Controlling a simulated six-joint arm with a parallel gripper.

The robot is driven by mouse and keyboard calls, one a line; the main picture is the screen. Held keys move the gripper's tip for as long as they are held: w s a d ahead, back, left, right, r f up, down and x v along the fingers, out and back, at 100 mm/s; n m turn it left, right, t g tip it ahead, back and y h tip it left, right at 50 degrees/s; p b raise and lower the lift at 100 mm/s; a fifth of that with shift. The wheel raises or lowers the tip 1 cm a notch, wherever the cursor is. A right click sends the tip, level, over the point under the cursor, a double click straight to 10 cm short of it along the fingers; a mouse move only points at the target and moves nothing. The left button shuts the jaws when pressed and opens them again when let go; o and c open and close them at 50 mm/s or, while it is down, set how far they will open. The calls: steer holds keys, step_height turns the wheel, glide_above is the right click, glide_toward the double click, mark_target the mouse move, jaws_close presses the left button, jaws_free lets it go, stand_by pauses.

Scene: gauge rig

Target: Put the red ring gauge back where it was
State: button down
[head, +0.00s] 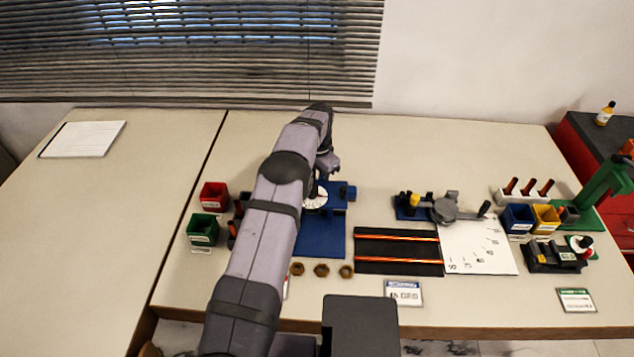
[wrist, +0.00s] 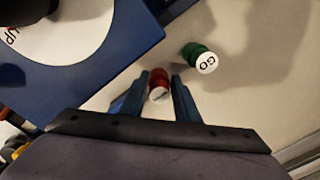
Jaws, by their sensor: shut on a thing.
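My gripper (wrist: 160,83) is shut on the red gauge (wrist: 159,84), a small red cylinder with a white end face. The red gauge sits between the two blue fingers in the wrist view. A green gauge marked GO (wrist: 200,58) is just to the upper right, apart from the fingers. In the head view my arm reaches over the blue fixture (head: 320,237), and the fingertips and the held gauge cannot be made out there.
A blue plate with a white disc (wrist: 67,33) is close on the left in the wrist view. Red (head: 214,196) and green (head: 203,230) bins stand left of my arm. Several brown nuts (head: 321,270) lie in front, and a black rack (head: 398,267) is to the right.

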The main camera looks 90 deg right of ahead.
steer(key=shift+f, duration=0.15)
steer(key=c, duration=1.4)
jaws_free()
steer(key=shift+o, duration=0.2)
step_height(320, 180, up, 12)
steer(key=b, duration=0.2)
steer(key=shift+s+a, duration=0.15)
